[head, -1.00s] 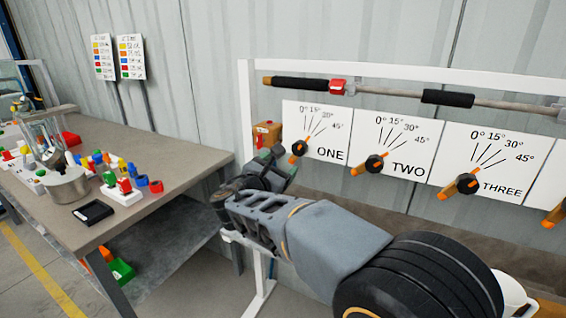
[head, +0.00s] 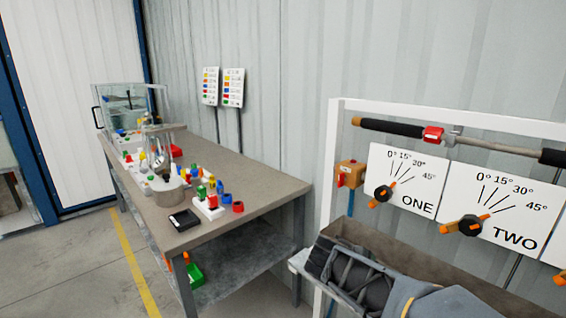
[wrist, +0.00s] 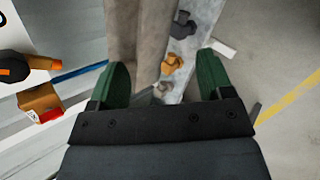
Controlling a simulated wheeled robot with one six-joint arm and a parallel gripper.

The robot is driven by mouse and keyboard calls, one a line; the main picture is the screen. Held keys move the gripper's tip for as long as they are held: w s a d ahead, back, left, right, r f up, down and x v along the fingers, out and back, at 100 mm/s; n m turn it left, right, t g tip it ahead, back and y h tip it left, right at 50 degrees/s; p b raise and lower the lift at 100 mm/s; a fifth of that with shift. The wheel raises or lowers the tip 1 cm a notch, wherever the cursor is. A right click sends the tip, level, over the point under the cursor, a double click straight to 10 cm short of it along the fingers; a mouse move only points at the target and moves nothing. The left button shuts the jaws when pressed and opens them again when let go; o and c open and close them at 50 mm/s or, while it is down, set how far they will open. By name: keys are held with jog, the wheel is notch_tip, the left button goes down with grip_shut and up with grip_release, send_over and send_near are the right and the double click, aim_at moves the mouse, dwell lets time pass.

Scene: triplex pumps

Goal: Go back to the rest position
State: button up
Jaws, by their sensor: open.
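My gripper (wrist: 162,85) shows in the wrist view with its two green fingers spread wide apart. Nothing is between the fingertips close up; a brown surface and a grey strip with an orange part (wrist: 171,64) lie beyond them. In the head view my arm reaches in at the bottom right, in front of the white frame, and the fingers cannot be made out there. The panels ONE (head: 403,180) and TWO (head: 500,208) stand to the right, each with an orange and black knob.
A workbench (head: 265,198) with small coloured parts stands at the left. A black tray (head: 184,220) lies near its front edge. An orange box with a red part (head: 350,174) sits on the white frame (head: 331,150). Open floor (head: 75,262) lies at the left.

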jog(key=s+a+r+m+g+y+p, duration=0.1)
jog(key=s+a+r+m+y+p, duration=0.2)
jog(key=s+r+m+y+p, duration=0.4)
jog(key=s+r+m+p, duration=0.4)
jog(key=s+m+p, duration=0.1)
jog(key=p, duration=0.1)
jog(key=shift+s+g+y, duration=0.15)
jog(key=shift+g+y, duration=0.15)
jog(key=shift+y, duration=0.1)
jog(key=shift+c, duration=0.2)
